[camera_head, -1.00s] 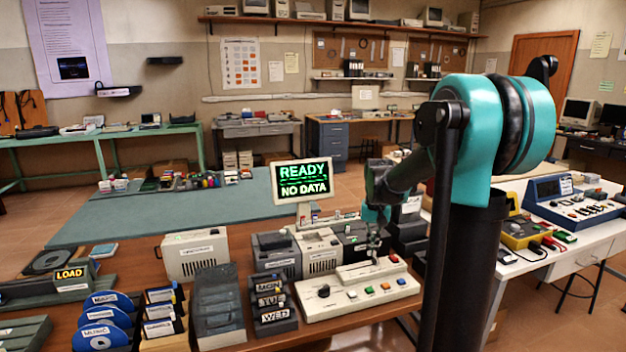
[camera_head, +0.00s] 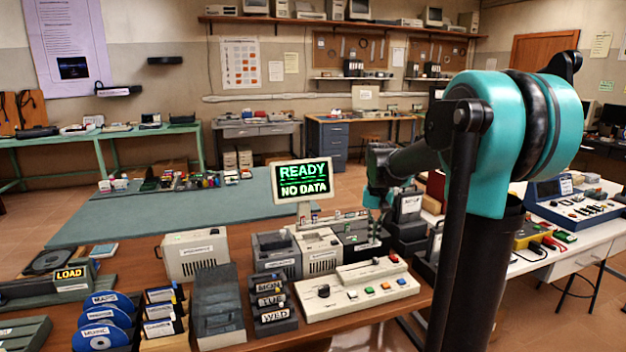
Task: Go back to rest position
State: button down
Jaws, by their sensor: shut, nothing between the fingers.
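My arm reaches left from its teal shoulder joint and bends down at a teal and dark wrist. My gripper (camera_head: 375,236) hangs below the wrist, small and dark against the dark devices behind it. It is shut and holds nothing. It is above and behind the cream button panel (camera_head: 352,295), apart from it.
A screen (camera_head: 303,178) reads READY, NO DATA. Grey machines (camera_head: 318,250), a MON/TUE/WED rack (camera_head: 272,302), blue discs (camera_head: 100,325) and a smoky box (camera_head: 217,305) crowd the brown table. A white table (camera_head: 575,255) with devices stands at right.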

jog(key=s+f+n+t, duration=0.1)
jog(key=s+f+t, duration=0.1)
jog(key=s+f, duration=0.5)
jog(key=s+f+n+t, duration=0.1)
jog(key=s+f, duration=0.6)
jog(key=s, duration=0.8)
jog(key=shift+s+d+f+t, duration=0.15)
jog(key=shift+d+f+t, duration=0.15)
jog(key=shift+d+t, duration=0.15)
jog(key=c, duration=2.2)
grip_release()
jog(key=o, duration=0.7)
jog(key=shift+n+g, duration=0.65)
jog(key=shift+n, duration=0.15)
jog(key=w+r, duration=0.2)
jog(key=w, duration=0.1)
jog(key=w+r, duration=0.3)
jog(key=w, duration=0.1)
jog(key=w+r, duration=0.3)
jog(key=shift+w+d+r, duration=0.1)
jog(key=shift+w+r, duration=0.05)
jog(key=shift+r, duration=0.1)
jog(key=shift+c, duration=0.2)
notch_tip(320, 180, up, 15)
jog(key=n+g, duration=0.2)
jog(key=g, duration=0.1)
send_over(376, 258)
notch_tip(376, 258, down, 17)
grip_shut()
